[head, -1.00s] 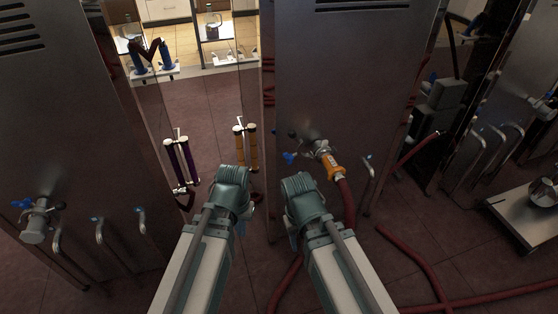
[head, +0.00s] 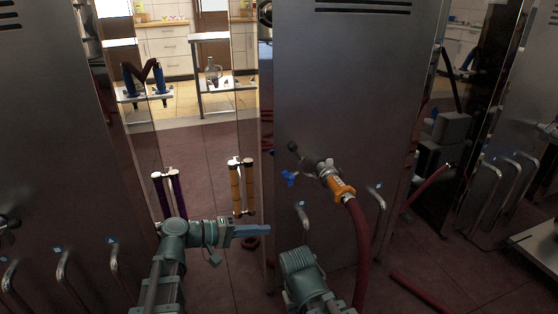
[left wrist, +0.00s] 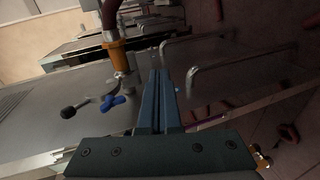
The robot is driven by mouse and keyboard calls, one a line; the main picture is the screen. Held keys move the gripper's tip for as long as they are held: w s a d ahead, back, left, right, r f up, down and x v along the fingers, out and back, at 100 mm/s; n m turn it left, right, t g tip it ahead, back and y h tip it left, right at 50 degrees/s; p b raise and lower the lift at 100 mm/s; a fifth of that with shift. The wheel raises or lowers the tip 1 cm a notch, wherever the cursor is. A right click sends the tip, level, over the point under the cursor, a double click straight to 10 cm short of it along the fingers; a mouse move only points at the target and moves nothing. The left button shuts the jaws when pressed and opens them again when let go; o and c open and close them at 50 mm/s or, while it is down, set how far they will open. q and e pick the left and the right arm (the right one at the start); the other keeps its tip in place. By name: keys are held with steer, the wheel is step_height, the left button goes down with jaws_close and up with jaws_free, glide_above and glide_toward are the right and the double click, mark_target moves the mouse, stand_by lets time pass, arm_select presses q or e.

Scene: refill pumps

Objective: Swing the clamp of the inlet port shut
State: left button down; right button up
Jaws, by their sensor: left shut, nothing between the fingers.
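The inlet port (head: 324,168) sticks out of the steel cabinet front in the head view. An orange hose fitting (head: 341,188) sits at it, with a red hose hanging down. The clamp's blue wing nut (head: 289,178) and a black knob (head: 293,147) show left of the port, standing off from the joint. In the left wrist view the wing nut (left wrist: 112,102), black knob (left wrist: 68,112) and orange fitting (left wrist: 119,56) are left of my fingers. My left gripper (head: 268,230) is shut, empty, below and left of the port, apart from it. My right gripper's fingers are hidden behind its wrist (head: 298,268).
Bent metal pipes (head: 303,216) stick out of the cabinet below the port. The red hose (head: 360,245) hangs to the right of my right arm. Another steel cabinet (head: 50,150) stands at left. A gap with a floor strip lies between the cabinets.

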mark_target(300, 162)
arm_select(q)
steer(key=w+a+r+n+t+h, duration=0.2)
steer(key=a+r+t+h, duration=0.1)
steer(key=r, duration=0.4)
steer(key=w+a+r+n+t+h, duration=0.1)
steer(key=w+a+r+t+h, duration=0.15)
steer(key=r, duration=0.35)
steer(key=p+x, duration=0.4)
steer(key=x, duration=0.9)
steer(key=shift+p, duration=0.35)
steer(key=shift+d+y, duration=0.15)
steer(key=shift+y, duration=0.1)
steer(key=shift+r, duration=0.1)
